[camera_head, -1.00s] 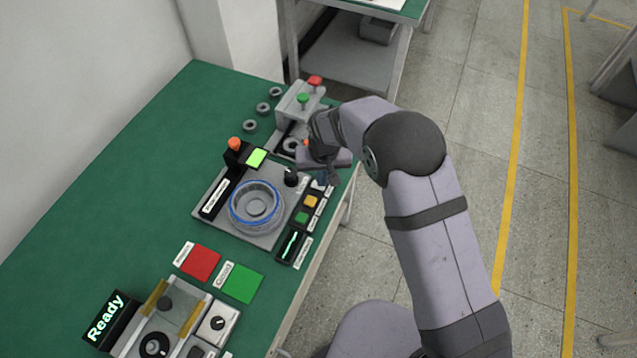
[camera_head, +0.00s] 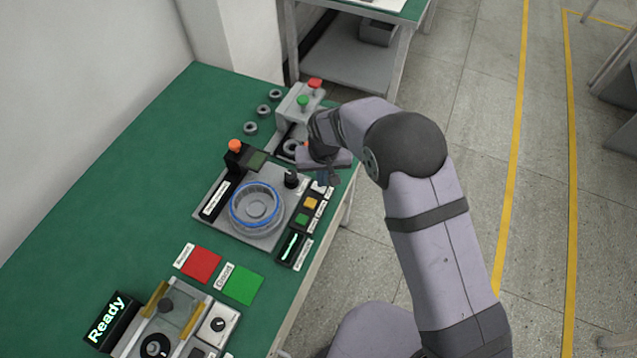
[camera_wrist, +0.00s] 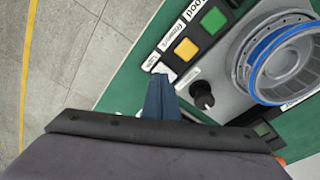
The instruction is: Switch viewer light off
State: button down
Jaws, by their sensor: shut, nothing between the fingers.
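My gripper (camera_head: 326,178) is over the right edge of the viewer panel (camera_head: 215,228), with its fingers together and empty. In the wrist view the dark blue fingertips (camera_wrist: 160,88) are beside a small white piece (camera_wrist: 164,72), at the end of the button row; they hide what is under them, and I cannot tell whether they touch it. The round viewer (camera_head: 256,206) has a blue rim and also shows in the wrist view (camera_wrist: 285,62). A black knob (camera_head: 291,178) stands beside the fingers. The small screen (camera_head: 257,160) behind the viewer is dark.
Yellow (camera_head: 310,202) and green (camera_head: 302,218) buttons line the panel's right side. An orange-topped button (camera_head: 235,145) stands at the back left. Red (camera_head: 201,263) and green (camera_head: 242,284) squares lie in front. A display (camera_head: 108,318) reads "Ready". The green table's left side is clear.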

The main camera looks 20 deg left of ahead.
aim_at(322, 189)
notch_tip(322, 189, up, 6)
jog(key=p, duration=0.3)
jog(key=shift+f, duration=0.2)
dwell(0.5)
jog(key=s+d+f+n+g+h, duration=0.3)
jog(key=s+d+g, duration=0.1)
jog(key=s+d, duration=1)
jog(key=s+d+r+m+y, duration=0.1)
jog(key=s+d+r+m, duration=0.2)
jog(key=d, duration=0.5)
jog(key=s+d+r+m, duration=0.1)
jog(key=s+d+r, duration=0.2)
jog(key=d+r, duration=0.35)
jog(key=w+d+r+m+t, duration=0.1)
jog(key=w+d+r+m, duration=0.1)
jog(key=d, duration=0.2)
jog(key=w+d+r+m+t+y, duration=0.1)
jog(key=w+d+r+m, duration=0.1)
jog(key=d+r+m, duration=0.1)
jog(key=shift+d, duration=0.4)
